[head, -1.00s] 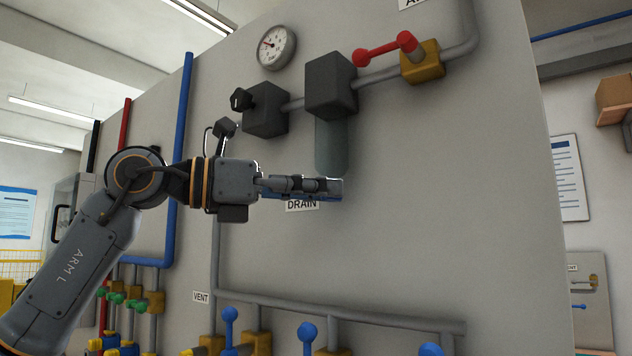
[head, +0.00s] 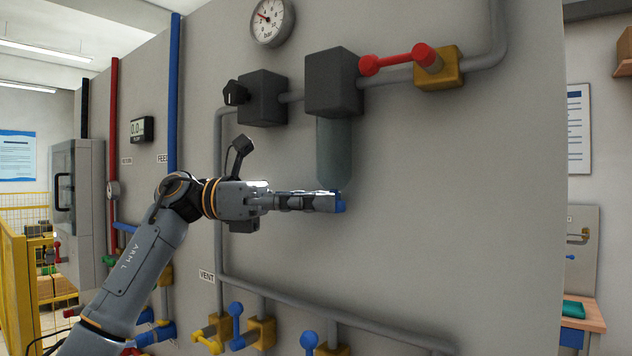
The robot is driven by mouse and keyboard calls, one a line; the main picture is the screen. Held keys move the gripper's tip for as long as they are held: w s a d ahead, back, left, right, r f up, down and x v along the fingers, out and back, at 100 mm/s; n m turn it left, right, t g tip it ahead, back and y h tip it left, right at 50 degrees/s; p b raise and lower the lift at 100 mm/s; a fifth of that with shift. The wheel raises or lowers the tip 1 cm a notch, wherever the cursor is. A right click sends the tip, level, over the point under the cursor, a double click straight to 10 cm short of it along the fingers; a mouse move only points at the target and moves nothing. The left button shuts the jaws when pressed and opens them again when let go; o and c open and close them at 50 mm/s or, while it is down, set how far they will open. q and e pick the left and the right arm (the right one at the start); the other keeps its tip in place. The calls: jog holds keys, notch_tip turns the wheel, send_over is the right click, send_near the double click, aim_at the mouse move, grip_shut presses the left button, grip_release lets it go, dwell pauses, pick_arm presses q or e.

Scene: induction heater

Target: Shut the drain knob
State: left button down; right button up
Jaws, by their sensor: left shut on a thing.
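The drain knob (head: 340,205) is a small blue piece just below the grey-green filter bowl (head: 334,152) on the grey panel. My left gripper (head: 328,202) reaches in from the left and is shut on the knob, its fingers covering most of it. Only the knob's right end shows past the fingertips. The DRAIN label is hidden behind the gripper. My right gripper is not in view.
Above the bowl is a dark filter block (head: 333,82), with a regulator (head: 262,98) left of it and a red-handled valve (head: 402,59) right of it. A gauge (head: 271,20) sits above. Blue-handled valves (head: 236,323) line the bottom. The panel right of the gripper is clear.

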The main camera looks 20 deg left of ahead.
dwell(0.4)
pick_arm(q)
jog(key=c, duration=1)
grip_release()
jog(key=shift+a, duration=4)
